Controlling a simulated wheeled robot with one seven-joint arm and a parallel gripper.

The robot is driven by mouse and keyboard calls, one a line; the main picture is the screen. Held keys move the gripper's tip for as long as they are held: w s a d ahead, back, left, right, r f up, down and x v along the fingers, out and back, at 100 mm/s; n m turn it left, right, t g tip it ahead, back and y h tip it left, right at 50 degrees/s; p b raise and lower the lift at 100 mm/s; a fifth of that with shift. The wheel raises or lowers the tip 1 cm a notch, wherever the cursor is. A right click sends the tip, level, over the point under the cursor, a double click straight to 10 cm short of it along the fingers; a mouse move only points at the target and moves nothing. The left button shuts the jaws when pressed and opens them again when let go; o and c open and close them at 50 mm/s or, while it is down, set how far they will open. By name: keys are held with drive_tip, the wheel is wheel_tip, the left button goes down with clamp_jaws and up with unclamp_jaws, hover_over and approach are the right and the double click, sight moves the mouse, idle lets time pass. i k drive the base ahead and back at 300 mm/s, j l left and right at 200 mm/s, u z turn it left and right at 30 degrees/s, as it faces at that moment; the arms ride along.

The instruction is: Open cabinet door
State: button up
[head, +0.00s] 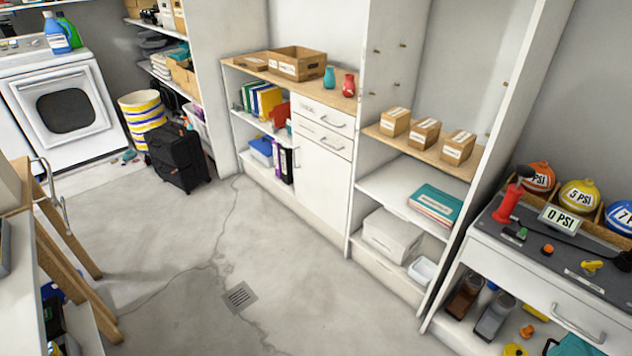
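A white cabinet door (322,185) is shut in the low unit at the middle of the head view. It sits below two shut drawers (324,128) with metal handles. A metal handle (331,145) shows near the top of the door panel, though I cannot tell for certain whether it belongs to the door or the lower drawer. Open shelves with books and binders are left of the door. My gripper is not in view.
Bare concrete floor (200,250) with a drain grate (240,297) lies before the cabinet. A black suitcase (178,158) stands at the left. A wooden-legged table (60,245) stands at the left front.

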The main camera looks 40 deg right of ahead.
sight(323, 176)
drive_tip(key=i+l, duration=0.2)
drive_tip(key=i, duration=0.7)
drive_tip(key=i+l+z, duration=0.1)
drive_tip(key=i, duration=0.85)
drive_tip(key=i+l, duration=0.2)
drive_tip(key=i, duration=0.75)
